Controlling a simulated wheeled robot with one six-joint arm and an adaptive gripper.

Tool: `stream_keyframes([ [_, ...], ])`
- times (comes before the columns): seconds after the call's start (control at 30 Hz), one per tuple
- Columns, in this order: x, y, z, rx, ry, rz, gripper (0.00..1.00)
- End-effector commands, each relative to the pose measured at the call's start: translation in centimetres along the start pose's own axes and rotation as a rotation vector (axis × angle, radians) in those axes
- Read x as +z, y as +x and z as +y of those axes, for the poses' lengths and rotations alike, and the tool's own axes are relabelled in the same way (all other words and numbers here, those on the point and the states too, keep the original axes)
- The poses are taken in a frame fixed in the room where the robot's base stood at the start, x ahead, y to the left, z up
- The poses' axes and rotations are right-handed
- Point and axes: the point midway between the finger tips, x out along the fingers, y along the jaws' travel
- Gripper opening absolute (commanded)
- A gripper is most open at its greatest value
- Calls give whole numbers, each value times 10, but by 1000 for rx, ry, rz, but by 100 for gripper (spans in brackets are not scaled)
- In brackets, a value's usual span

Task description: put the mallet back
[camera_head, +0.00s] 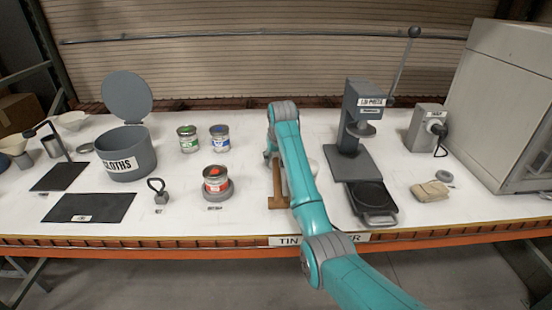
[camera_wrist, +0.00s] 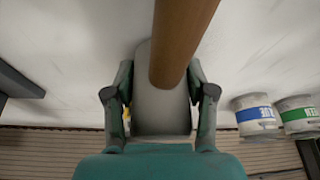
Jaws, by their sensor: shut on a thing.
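The mallet shows in the wrist view as a pale grey head (camera_wrist: 160,112) with a brown wooden handle (camera_wrist: 182,35). My gripper (camera_wrist: 161,95) is shut on the pale head, one finger at each side. The handle runs up out of that view. In the head view my gripper (camera_head: 271,156) is low over the middle of the table, largely hidden behind my teal arm. Brown wood (camera_head: 278,186) shows just in front of it; I cannot tell there how much is handle and how much a support.
Left of my gripper stand a green-label can (camera_head: 188,139), a blue-label can (camera_head: 220,138) and a red-label can (camera_head: 216,179). A grey press (camera_head: 357,125) and a black pan (camera_head: 371,198) stand right of my arm.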

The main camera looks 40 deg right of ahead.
Motion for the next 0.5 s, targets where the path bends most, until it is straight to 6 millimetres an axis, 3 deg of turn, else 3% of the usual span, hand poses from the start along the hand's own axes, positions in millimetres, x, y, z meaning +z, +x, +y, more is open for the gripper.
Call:
stream_keyframes([
  [0.03,0,1,0,0,0,0,7],
  [0.07,1,2,0,0,0,-1,57],
  [0.17,1,2,0,0,0,-1,80],
  [0.5,0,0,0,0,0,0,80],
])
